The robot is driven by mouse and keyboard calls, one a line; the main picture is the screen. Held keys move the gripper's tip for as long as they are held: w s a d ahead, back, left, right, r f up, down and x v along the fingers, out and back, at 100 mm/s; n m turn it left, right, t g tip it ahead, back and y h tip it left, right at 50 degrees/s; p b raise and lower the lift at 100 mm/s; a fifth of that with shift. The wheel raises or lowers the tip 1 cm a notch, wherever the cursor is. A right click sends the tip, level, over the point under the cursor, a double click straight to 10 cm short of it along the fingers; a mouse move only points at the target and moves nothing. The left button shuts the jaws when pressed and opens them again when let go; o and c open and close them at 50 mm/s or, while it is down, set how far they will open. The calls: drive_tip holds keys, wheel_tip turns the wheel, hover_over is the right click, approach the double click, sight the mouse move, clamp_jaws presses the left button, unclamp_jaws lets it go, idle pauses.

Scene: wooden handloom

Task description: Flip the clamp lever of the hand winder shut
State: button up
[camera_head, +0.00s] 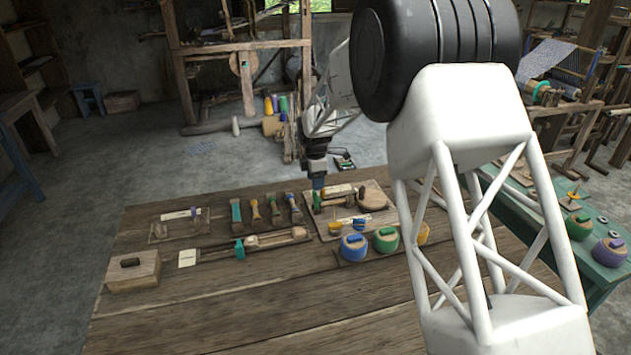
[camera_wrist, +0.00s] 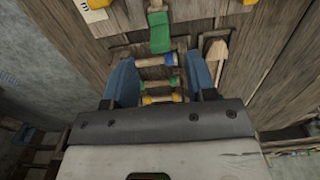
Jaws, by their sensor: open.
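A wooden board (camera_head: 325,232) near the back right of the table carries several wooden parts, a green piece (camera_head: 317,203) and a round wooden disc (camera_head: 372,197). I cannot tell for sure which of these is the hand winder or its clamp lever. In the wrist view a green block-like piece (camera_wrist: 160,32) stands just beyond my fingertips. My gripper (camera_head: 318,183) points down above the board's back left part. Its two blue fingers (camera_wrist: 158,65) are apart, with wooden rods (camera_wrist: 158,83) with blue, green and yellow ends visible between them. Nothing is held.
Blue (camera_head: 354,246) and green (camera_head: 386,239) round pots stand in front of the board. Left are coloured-handled tools (camera_head: 255,212), a long rail with a teal piece (camera_head: 239,250) and a wooden box (camera_head: 133,271). The table front (camera_head: 260,315) is clear. My arm hides the right part.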

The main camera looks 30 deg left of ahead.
drive_tip(key=c, duration=0.5)
drive_tip(key=shift+s+a+m, duration=0.2)
drive_tip(key=shift+s+m, duration=0.05)
drive_tip(key=shift+m, duration=0.15)
drive_tip(key=c, duration=0.4)
drive_tip(key=s+a+m, duration=0.1)
drive_tip(key=m, duration=0.1)
drive_tip(key=s+a+m+h, duration=0.1)
drive_tip(key=m, duration=0.1)
drive_tip(key=shift+r+t, duration=0.3)
drive_tip(key=shift+r, duration=0.1)
clamp_jaws()
drive_tip(key=s+a+r+m+t+h, duration=0.2)
drive_tip(key=s+a+m, duration=0.3)
drive_tip(key=m, duration=0.8)
drive_tip(key=shift+s+a+r+t, duration=0.25)
drive_tip(key=shift+s+r+t, duration=0.05)
drive_tip(key=shift+r, duration=0.1)
